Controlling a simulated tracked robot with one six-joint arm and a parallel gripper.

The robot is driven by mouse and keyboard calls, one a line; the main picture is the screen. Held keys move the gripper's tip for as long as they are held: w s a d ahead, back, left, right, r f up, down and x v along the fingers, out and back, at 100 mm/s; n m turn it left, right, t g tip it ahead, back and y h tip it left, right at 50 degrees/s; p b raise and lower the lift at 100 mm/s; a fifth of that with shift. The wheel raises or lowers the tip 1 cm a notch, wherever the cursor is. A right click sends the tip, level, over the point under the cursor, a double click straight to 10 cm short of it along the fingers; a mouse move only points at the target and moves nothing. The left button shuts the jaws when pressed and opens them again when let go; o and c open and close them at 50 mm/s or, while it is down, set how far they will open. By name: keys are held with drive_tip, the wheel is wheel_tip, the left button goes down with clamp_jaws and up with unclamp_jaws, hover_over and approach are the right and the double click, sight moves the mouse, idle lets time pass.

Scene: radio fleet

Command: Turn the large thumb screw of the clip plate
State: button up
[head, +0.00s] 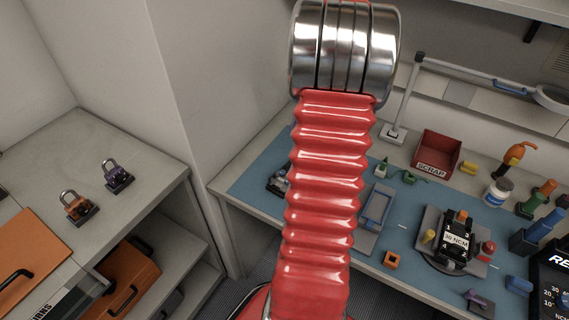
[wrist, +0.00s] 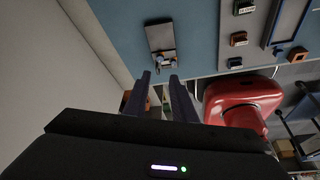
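A small grey plate (wrist: 160,37) lies on the blue mat in the wrist view, with a dark and metallic fitting (wrist: 163,58) at its near end. It looks like the clip plate, but the large thumb screw cannot be told apart clearly. In the head view a dark device (head: 277,182) at the mat's left end, partly hidden by my arm, may be the same thing. My gripper (wrist: 160,75) is open and empty, its two dark fingers pointing toward the plate's near end and apparently short of it. My arm hides the gripper in the head view.
The blue mat (head: 258,165) covers the bench. A wall borders the left. Padlocks (head: 118,176) sit on the left-hand bench.

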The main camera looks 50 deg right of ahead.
drive_tip(key=shift+f, duration=0.1)
idle(0.3)
drive_tip(key=x, duration=1.3)
drive_tip(key=shift+w+a+f, duration=0.1)
drive_tip(key=shift+a+f, duration=0.1)
drive_tip(key=shift+f, duration=0.1)
drive_tip(key=shift+c, duration=0.3)
clamp_jaws()
